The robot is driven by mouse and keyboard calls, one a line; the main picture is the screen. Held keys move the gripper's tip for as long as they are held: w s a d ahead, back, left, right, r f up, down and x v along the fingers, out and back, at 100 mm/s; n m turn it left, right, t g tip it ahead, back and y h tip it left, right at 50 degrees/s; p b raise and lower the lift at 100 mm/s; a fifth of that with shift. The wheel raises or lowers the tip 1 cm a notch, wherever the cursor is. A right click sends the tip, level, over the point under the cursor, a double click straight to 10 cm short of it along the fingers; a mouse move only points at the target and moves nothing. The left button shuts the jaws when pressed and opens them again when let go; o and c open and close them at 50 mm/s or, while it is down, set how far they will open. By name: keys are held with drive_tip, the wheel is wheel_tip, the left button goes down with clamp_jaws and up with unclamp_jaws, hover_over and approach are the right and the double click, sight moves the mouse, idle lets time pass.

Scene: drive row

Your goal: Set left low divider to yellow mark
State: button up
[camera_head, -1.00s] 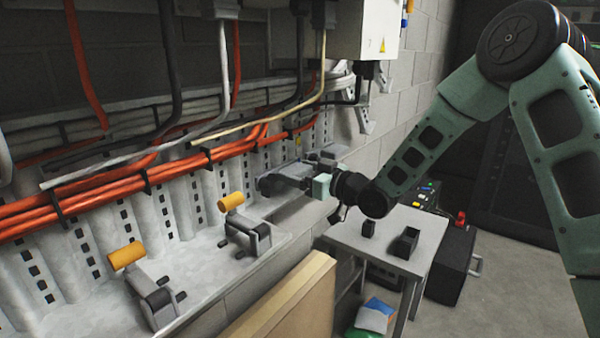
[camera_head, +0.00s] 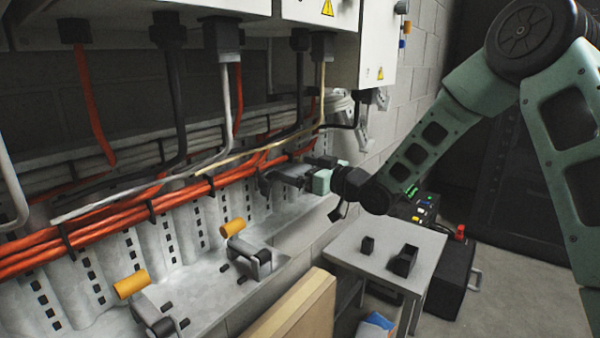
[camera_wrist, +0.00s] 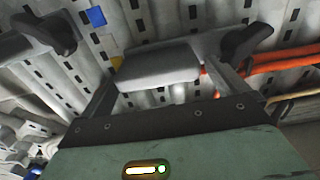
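My gripper (camera_head: 293,172) is at the slotted grey wall, at the far end of the ledge. Two orange-handled grey levers stand on the ledge: a left one (camera_head: 131,285) and a right one (camera_head: 233,227). Both are apart from my gripper. I cannot tell which part is the left low divider.
Orange cables (camera_head: 120,218) run along the wall above the levers. A blue mark (camera_wrist: 95,17) and a red mark (camera_wrist: 203,70) also show. A small table (camera_head: 375,243) with two dark open boxes stands right of the ledge. A wooden panel (camera_head: 295,310) stands in front.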

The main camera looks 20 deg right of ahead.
drive_tip(key=shift+f, duration=0.15)
drive_tip(key=shift+s+d, duration=0.15)
drive_tip(key=v, duration=1.7)
